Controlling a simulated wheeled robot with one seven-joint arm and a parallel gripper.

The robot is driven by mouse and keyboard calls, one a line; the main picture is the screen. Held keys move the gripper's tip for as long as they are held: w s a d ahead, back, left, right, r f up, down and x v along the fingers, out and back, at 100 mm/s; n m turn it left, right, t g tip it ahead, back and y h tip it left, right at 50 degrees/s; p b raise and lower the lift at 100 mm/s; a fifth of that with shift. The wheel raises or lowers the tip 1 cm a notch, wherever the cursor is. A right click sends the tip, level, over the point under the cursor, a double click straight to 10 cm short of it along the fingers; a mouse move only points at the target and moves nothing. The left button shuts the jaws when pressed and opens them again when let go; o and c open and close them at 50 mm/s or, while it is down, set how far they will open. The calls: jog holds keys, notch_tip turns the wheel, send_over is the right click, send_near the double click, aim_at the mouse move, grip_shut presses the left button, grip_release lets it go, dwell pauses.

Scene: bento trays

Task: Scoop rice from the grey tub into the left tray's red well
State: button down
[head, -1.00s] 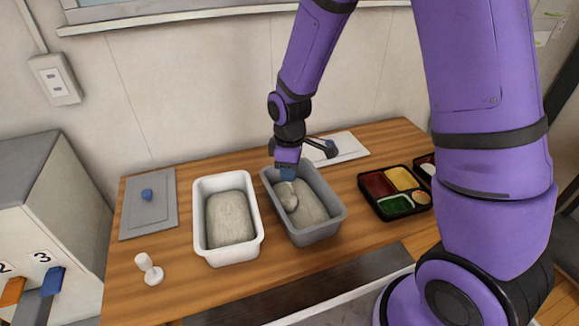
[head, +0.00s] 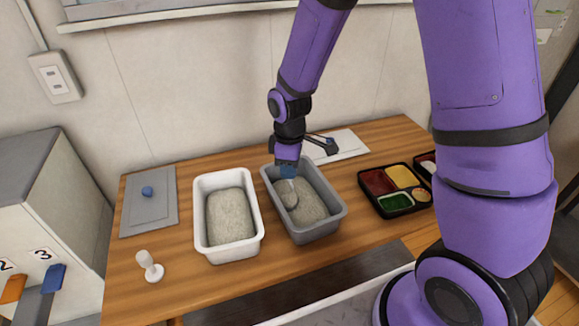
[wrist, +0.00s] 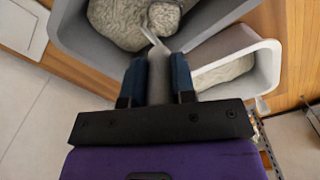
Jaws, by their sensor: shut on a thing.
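My gripper (head: 287,173) is over the grey tub (head: 331,214), shut on the handle of a scoop (head: 289,195). The scoop's bowl is down in the tub, at the left side of the rice (head: 309,206), and seems to touch it. In the wrist view the gripper's blue fingers (wrist: 157,80) clamp the grey handle (wrist: 158,75), and rice (wrist: 120,22) shows beyond. The black tray (head: 376,206) to the right of the tub has a red well (head: 377,182), a yellow well and a green well. How much rice the scoop holds is hard to tell.
A white tub (head: 258,240) with rice stands left of the grey tub. A white board (head: 345,145) lies behind. Another tray is partly hidden by my arm.

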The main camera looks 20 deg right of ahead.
jog(key=shift+r, duration=5.35)
